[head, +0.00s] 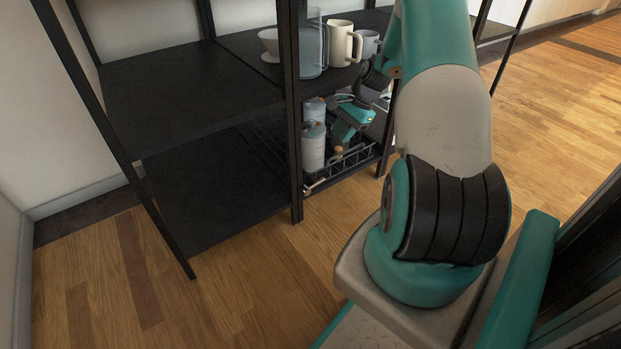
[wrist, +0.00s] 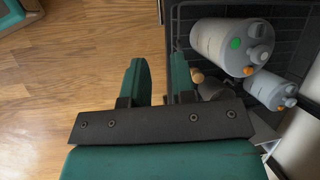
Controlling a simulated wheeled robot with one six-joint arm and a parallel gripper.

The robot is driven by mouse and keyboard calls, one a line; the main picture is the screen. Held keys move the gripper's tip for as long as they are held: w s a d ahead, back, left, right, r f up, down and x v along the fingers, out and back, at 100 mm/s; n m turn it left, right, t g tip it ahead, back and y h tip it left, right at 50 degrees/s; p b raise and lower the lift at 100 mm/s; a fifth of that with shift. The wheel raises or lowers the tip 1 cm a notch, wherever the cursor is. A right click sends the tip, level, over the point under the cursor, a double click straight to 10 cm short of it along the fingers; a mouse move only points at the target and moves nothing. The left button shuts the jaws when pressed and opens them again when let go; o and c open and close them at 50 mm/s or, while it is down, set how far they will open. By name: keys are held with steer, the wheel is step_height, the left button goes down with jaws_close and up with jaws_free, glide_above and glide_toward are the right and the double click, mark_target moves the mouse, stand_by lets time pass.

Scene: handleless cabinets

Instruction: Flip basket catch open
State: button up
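A black wire basket (head: 352,160) sits on the lower shelf of the black rack, and its dark wall (wrist: 292,20) shows in the wrist view. A small pale metal piece (head: 315,186), perhaps the catch, is at the basket's front left corner in the head view. I cannot make out whether it is open or shut. My gripper (wrist: 158,78) has its two teal fingers apart with nothing between them. In the wrist view the left finger is over the floor, and the right one is by the basket's front edge. In the head view my gripper is low over the basket.
Pale bottles (wrist: 232,45) stand in the basket, close to my right finger. Above, a clear jug (head: 313,45) and a cream mug (head: 343,43) stand on the upper shelf (head: 190,95). A rack post (head: 291,120) is left of the basket. Wooden floor (wrist: 75,70) in front is clear.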

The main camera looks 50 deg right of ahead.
mark_target(320, 181)
steer(key=shift+m, duration=0.5)
steer(key=b+x, duration=0.3)
steer(key=x, duration=0.3)
steer(key=d+b+x, duration=0.1)
steer(key=b+x, duration=0.2)
steer(key=x, duration=0.3)
steer(key=d+f+b+x, duration=0.1)
steer(key=b+x, duration=0.2)
steer(key=x, duration=0.3)
steer(key=shift+s+f+b, duration=0.2)
steer(key=shift+b, duration=0.15)
jaws_close()
